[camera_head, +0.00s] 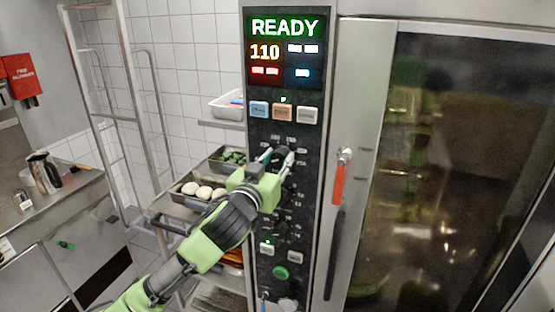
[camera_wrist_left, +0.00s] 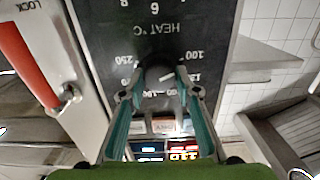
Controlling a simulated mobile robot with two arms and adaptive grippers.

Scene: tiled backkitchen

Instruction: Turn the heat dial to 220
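The heat dial (camera_wrist_left: 159,78) is a dark round knob with a pale pointer mark, on the black oven control panel (camera_head: 291,232). The wrist view shows it upside down, with "HEAT °C" and numbers such as 100 and 250 around it. The display (camera_head: 285,48) reads READY and 110. My left gripper (camera_head: 279,156) is at the panel; in the wrist view its two teal fingers (camera_wrist_left: 160,68) stand on either side of the dial. They look open around it, with contact not clear. In the head view the gripper partly hides the dial. My right gripper is not in view.
A red-handled door latch (camera_head: 339,180) and the glass oven door (camera_head: 450,150) are right of the panel. Several buttons (camera_head: 283,112) sit above the dial. A rack with trays (camera_head: 200,191) of food stands left of the panel, behind my left arm. A steel counter (camera_head: 45,200) is far left.

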